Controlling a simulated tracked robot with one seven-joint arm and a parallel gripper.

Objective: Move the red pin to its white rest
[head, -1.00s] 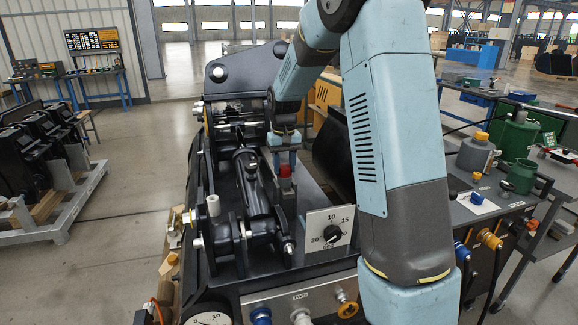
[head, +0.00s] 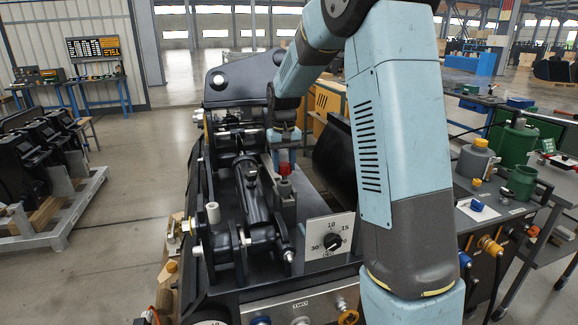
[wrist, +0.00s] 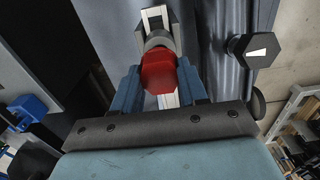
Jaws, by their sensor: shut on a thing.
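The red pin (head: 285,169) shows its red head above a grey upright block (head: 286,203) on the dark machine. My gripper (head: 284,158) points down and is shut on the pin. In the wrist view the red hexagonal head (wrist: 158,73) sits between my two blue fingers, with a grey collar (wrist: 158,40) beyond it. The lower part of the pin is hidden, so I cannot tell whether it is still in the block. A short white cylinder (head: 213,213) stands at the machine's left side; I cannot tell whether it is the white rest.
A black cylinder (head: 250,190) lies left of the pin. A white dial panel (head: 330,237) stands in front to the right. In the wrist view a black hexagonal knob (wrist: 254,48) is near the right finger. A side bench (head: 485,220) with containers is at the right.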

